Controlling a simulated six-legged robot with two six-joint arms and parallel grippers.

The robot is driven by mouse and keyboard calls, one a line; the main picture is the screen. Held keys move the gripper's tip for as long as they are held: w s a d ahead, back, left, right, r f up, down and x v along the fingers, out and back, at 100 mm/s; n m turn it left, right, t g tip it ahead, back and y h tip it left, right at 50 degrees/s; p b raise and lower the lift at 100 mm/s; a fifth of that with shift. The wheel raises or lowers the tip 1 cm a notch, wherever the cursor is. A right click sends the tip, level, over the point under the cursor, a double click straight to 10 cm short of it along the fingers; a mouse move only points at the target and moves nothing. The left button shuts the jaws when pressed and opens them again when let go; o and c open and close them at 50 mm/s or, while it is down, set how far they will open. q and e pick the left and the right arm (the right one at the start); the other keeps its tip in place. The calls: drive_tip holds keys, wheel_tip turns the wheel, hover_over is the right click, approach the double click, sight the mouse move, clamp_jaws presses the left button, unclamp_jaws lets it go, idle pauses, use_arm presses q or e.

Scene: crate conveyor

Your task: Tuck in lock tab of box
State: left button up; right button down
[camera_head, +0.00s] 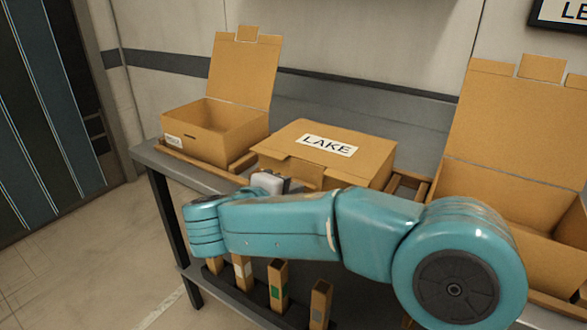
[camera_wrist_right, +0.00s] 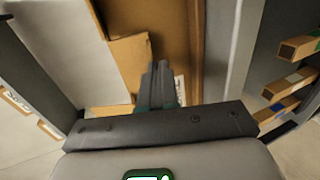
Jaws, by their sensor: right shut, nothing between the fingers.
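The cardboard box labelled LAKE (camera_head: 360,160) stands in the middle of the bench with its lid down. Its lock tab (camera_head: 308,174) shows at the front edge of the lid, partly hidden by my arm; I cannot tell how far it is in. My right gripper (camera_head: 287,184) is at the box's front, close to the tab. In the right wrist view its fingers (camera_wrist_right: 158,70) are together and empty, over brown cardboard (camera_wrist_right: 173,30) of the box. Whether they touch it is unclear. My left gripper is not in view.
An open box (camera_head: 215,133) with its lid raised stands at the left, and another open box (camera_head: 510,180) at the right. Several coloured-label wooden bars (camera_head: 278,285) stand on the lower shelf, below my right arm. The bench (camera_head: 160,160) ends at the left near a dark door.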

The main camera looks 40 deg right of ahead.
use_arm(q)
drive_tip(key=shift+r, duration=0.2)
use_arm(e)
drive_tip(key=shift+r, duration=0.2)
drive_tip(key=shift+r+p, duration=0.6)
drive_tip(key=shift+r, duration=0.1)
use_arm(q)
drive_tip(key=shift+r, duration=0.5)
